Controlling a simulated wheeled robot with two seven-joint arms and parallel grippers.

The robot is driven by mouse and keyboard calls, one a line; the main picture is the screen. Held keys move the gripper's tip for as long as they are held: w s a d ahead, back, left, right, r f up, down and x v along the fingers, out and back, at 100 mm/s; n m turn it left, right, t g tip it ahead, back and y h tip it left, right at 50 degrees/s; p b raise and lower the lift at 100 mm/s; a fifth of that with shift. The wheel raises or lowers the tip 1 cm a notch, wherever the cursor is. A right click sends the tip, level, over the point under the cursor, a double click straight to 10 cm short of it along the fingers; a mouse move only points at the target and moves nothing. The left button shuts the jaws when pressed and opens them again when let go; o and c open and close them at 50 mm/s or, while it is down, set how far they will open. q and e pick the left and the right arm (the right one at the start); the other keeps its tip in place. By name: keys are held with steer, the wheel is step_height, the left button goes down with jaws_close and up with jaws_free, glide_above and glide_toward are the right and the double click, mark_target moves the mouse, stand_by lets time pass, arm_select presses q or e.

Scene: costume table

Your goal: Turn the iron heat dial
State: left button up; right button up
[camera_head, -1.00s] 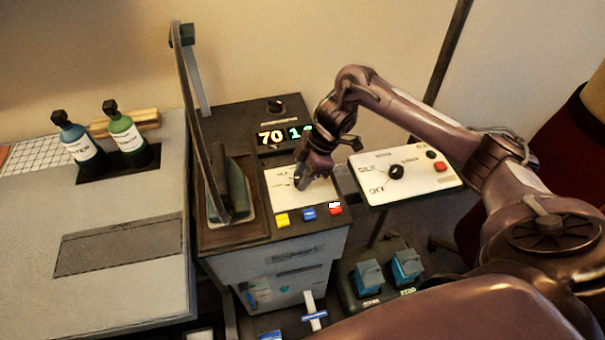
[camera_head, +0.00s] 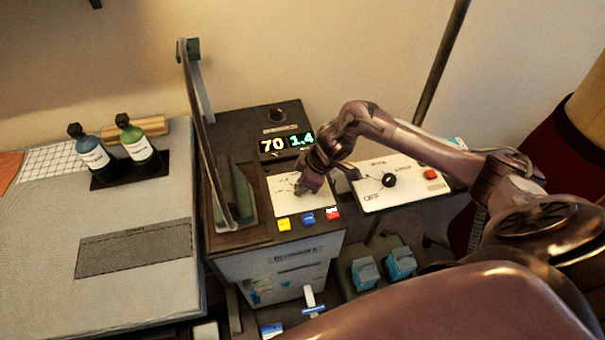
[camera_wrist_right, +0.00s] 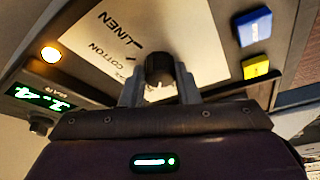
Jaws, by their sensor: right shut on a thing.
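The iron heat dial (camera_wrist_right: 159,69) is a dark round knob on a white plate (camera_wrist_right: 190,30) marked LINEN and COTTON. My right gripper (camera_wrist_right: 160,80) has a finger on each side of the dial and is shut on it. In the head view my right gripper (camera_head: 301,188) is over the white plate (camera_head: 285,205), and hides the dial there. The iron (camera_head: 240,195) stands just left of the plate. My left gripper is not in view.
Yellow (camera_head: 284,224), blue (camera_head: 308,218) and red (camera_head: 332,213) buttons line the console's front edge. A display (camera_head: 286,142) reads 70 and 1.4. Another white panel (camera_head: 405,190) with a black knob (camera_head: 388,180) is to the right. Two bottles (camera_head: 138,145) stand on the left table.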

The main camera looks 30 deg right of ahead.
mark_target(312, 195)
steer(key=shift+r+m+t+h+p, duration=0.15)
steer(key=shift+m+t+h+p, duration=0.3)
steer(key=shift+m+p, duration=0.95)
steer(key=o, duration=1)
steer(key=shift+c, duration=0.2)
steer(key=v, duration=0.7)
steer(key=shift+r+b, duration=0.25)
steer(key=shift+b, duration=0.1)
steer(key=shift+s, duration=0.15)
